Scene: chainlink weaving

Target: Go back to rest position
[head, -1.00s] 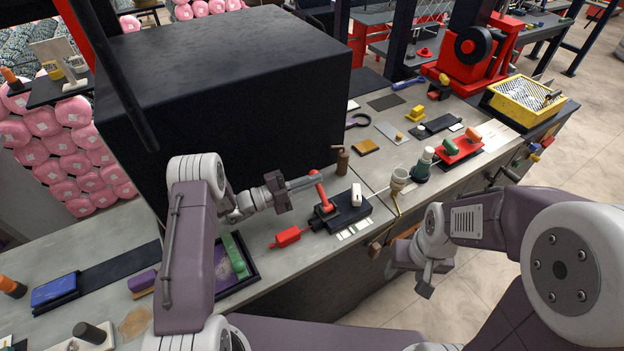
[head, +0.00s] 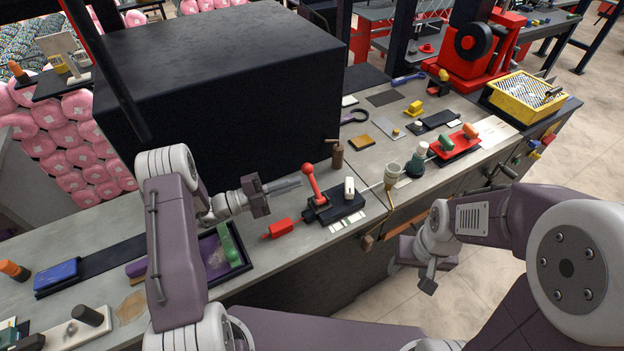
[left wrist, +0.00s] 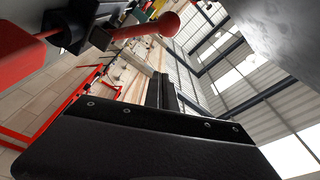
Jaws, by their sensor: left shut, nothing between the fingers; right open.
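My left gripper (head: 288,186) is shut and empty. It hovers above the bench, pointing right, with a small gap between its tips and the red lever (head: 314,185). The lever stands on a black device (head: 336,208) and has a round red knob, which also shows at the top of the left wrist view (left wrist: 168,24). The dark fingers of my left gripper fill the lower part of that view. My right gripper (head: 428,284) hangs in front of the bench over the floor, apart from any object; it is open.
A large black box (head: 230,90) stands behind my left arm. A dark tray (head: 235,265) with a green piece lies below it. The floor at right is clear.

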